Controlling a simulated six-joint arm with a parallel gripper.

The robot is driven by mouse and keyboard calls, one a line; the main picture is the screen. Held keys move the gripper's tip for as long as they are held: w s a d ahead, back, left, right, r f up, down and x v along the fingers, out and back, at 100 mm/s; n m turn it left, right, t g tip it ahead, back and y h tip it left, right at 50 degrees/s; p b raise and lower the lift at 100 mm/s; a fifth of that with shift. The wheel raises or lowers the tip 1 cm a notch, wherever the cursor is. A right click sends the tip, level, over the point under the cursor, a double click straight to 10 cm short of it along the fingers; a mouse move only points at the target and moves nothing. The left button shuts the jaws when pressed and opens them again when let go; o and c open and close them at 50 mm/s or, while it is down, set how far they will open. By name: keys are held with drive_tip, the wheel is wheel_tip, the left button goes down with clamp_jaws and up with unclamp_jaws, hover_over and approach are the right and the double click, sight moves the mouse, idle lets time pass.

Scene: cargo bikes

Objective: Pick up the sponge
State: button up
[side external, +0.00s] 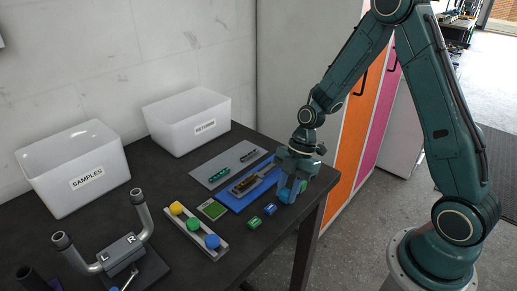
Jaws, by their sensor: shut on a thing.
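My gripper (291,180) points down at the right end of the dark table and is shut on a blue thing (286,197). The blue thing shows at and below the fingers, which partly hide it. It may be the sponge, but its shape is too small and covered to be sure. I cannot tell whether it touches the table. A small green piece (303,186) shows just right of the fingers.
Small green (254,222) and blue (270,208) blocks lie front-left of my gripper. A blue mat (235,202) with tools lies to the left. White bins marked SAMPLES (75,190) and RETURNS (185,118) stand behind. A handlebar stand (95,267) rises front left.

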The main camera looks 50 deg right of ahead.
sight(288, 190)
drive_tip(key=shift+r, duration=0.1)
wheel_tip(288, 190, up, 20)
idle(0.7)
idle(0.4)
drive_tip(key=o, duration=0.4)
drive_tip(key=c, duration=0.3)
drive_tip(key=w+a+f, duration=0.2)
drive_tip(key=w+f, duration=0.1)
drive_tip(key=w+a+f, duration=0.2)
drive_tip(key=w+f, duration=0.1)
drive_tip(key=w, duration=0.1)
drive_tip(key=w+a+f, duration=0.2)
drive_tip(key=w+f, duration=0.1)
drive_tip(key=w, duration=0.1)
drive_tip(key=shift+a, duration=0.1)
drive_tip(key=shift+c, duration=0.2)
